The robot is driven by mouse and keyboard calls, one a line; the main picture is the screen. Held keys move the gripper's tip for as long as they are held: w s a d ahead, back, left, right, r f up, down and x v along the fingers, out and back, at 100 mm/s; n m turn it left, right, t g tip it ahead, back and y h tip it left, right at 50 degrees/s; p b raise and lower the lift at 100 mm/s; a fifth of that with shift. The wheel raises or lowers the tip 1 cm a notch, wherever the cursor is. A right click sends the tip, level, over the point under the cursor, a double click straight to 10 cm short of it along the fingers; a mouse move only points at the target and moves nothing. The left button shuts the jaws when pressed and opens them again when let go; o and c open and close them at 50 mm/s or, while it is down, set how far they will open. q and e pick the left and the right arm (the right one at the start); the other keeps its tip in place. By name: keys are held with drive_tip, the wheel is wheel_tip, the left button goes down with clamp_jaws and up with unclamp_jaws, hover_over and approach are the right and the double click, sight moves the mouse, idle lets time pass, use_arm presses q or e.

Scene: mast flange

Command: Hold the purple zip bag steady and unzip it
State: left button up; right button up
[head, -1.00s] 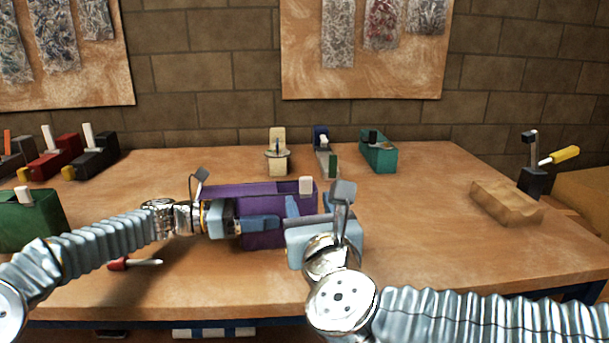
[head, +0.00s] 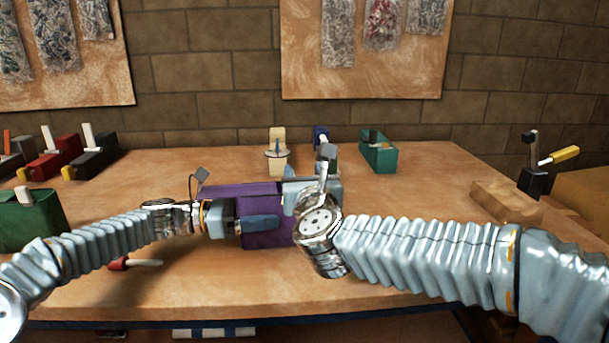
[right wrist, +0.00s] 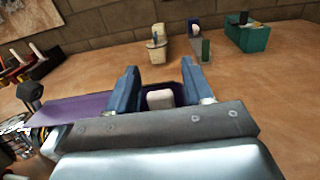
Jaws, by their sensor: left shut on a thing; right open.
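The purple zip bag (head: 240,188) stands on the workbench as a boxy purple shape. It also shows in the right wrist view (right wrist: 85,110). My left gripper (head: 262,225) is shut on the bag's near side, left of its right end. My right gripper (head: 298,190) is over the bag's right end and hides it in the head view. In the right wrist view my open right fingers (right wrist: 160,78) stand either side of a small white block (right wrist: 160,99), apparently the zip pull. I cannot tell whether they touch it.
A cream block (head: 277,152), a dark blue item (head: 321,136) and a teal box (head: 377,152) stand behind the bag. A green box (head: 30,220) is at left. A red-handled screwdriver (head: 118,264) lies under my left arm. A wooden block (head: 505,202) sits at right.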

clamp_jaws()
drive_tip(key=shift+a, duration=0.1)
drive_tip(key=a, duration=1.1)
drive_tip(key=shift+s+a, duration=0.15)
drive_tip(key=shift+s, duration=0.3)
unclamp_jaws()
